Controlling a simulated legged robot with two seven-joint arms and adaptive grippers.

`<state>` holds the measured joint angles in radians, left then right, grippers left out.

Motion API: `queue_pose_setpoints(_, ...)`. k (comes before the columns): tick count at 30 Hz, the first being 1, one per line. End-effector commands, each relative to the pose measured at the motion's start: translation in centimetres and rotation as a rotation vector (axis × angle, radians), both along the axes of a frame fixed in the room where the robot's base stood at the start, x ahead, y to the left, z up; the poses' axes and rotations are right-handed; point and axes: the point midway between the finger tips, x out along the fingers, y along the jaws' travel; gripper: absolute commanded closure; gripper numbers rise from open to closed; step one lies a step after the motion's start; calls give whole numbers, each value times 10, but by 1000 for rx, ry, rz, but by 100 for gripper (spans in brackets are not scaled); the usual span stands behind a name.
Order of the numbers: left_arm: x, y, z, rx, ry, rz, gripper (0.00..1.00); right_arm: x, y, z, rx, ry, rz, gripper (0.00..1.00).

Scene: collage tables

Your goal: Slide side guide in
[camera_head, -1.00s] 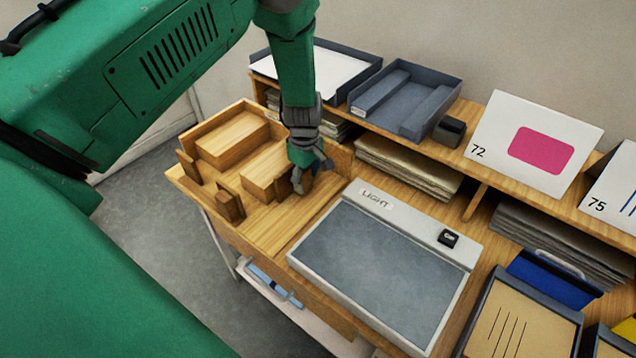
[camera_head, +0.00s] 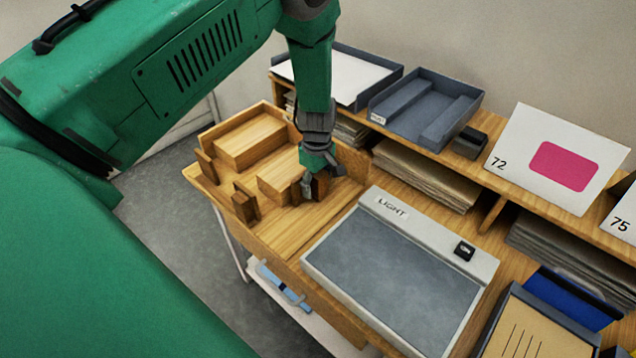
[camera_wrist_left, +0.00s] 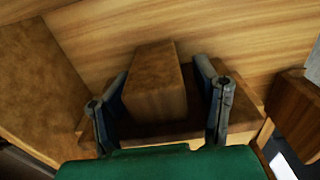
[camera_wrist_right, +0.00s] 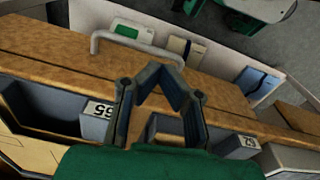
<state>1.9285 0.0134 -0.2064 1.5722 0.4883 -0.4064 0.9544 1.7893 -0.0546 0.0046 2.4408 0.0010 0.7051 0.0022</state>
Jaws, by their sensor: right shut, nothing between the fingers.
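A wooden jig (camera_head: 277,229) stands at the left end of the table in the head view. It holds pale wooden blocks (camera_head: 250,142) and darker upright wooden pieces (camera_head: 246,203). My left gripper (camera_head: 318,180) is lowered into the jig's right part, at a dark wooden knob (camera_head: 320,187) that looks like the side guide's grip. In the left wrist view, the knob (camera_wrist_left: 155,85) stands between the fingers of my left gripper (camera_wrist_left: 165,95). A gap shows at its right side; contact at the left is unclear. My right gripper (camera_wrist_right: 162,78) is shut and empty, seen only in its wrist view.
A light pad (camera_head: 395,275) lies right of the jig. Behind are grey trays (camera_head: 425,108), paper stacks (camera_head: 430,175) and a card marked 72 (camera_head: 555,160). In the right wrist view, a wooden edge (camera_wrist_right: 60,55) and a pale handle (camera_wrist_right: 135,42) lie beyond the right fingers.

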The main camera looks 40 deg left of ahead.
Motion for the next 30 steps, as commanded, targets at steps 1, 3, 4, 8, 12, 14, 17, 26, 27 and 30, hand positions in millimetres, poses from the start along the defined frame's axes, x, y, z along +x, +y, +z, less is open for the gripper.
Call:
queue_pose_setpoints(1,0,0,1,0,-1,0,45,0,0,0,0,0,0,100)
queue_pose_setpoints(3,1,-1,3,0,-2,0,45,-3,0,1,0,-2,0,100)
queue_pose_setpoints(4,1,-1,5,0,-3,0,45,-3,0,1,0,-2,0,100)
queue_pose_setpoints(8,2,-1,24,1,-6,0,45,-3,0,1,0,-3,0,100)
queue_pose_setpoints(12,3,-1,55,2,-7,-2,45,-3,0,1,0,-4,0,100)
queue_pose_setpoints(14,2,0,68,3,-6,-1,45,-3,0,1,0,-4,0,100)
queue_pose_setpoints(17,2,-1,88,3,-5,0,45,-3,0,1,0,-4,0,100)
queue_pose_setpoints(26,2,-1,118,2,2,1,45,-2,0,1,0,-3,0,100)
queue_pose_setpoints(27,2,-1,119,2,2,1,45,-2,0,1,0,-3,0,100)
queue_pose_setpoints(30,1,-1,119,2,2,1,45,-2,0,1,0,-3,0,100)
